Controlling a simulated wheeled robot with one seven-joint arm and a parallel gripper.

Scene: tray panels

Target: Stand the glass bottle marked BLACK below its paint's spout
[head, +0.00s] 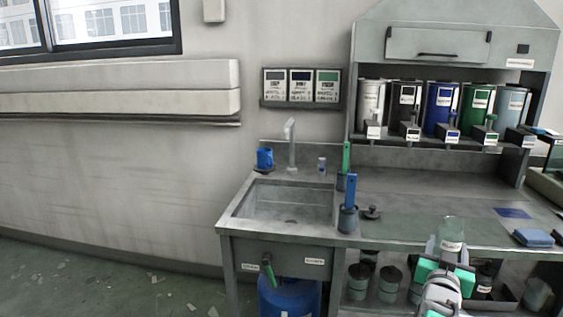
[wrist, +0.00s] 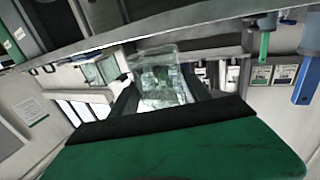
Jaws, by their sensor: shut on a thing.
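A clear glass bottle (head: 451,232) with a white label stands up out of my gripper (head: 446,262), in front of the counter's front edge. Its label is too small to read. In the wrist view the glass bottle (wrist: 158,78) sits between the two dark fingers of my gripper (wrist: 160,98), which is shut on it. The black paint canister (head: 405,104) is second from the left in the row at the back of the counter. Its spout (head: 411,132) juts forward below it, above the counter and well away from the bottle.
White (head: 370,102), blue (head: 438,108), green (head: 475,108) and grey (head: 511,108) canisters share the row. The sink (head: 290,203) is left, with a brush cup (head: 348,219) and dark lid (head: 372,212) beside it. Blue cloths (head: 533,238) lie right; the counter's middle is bare.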

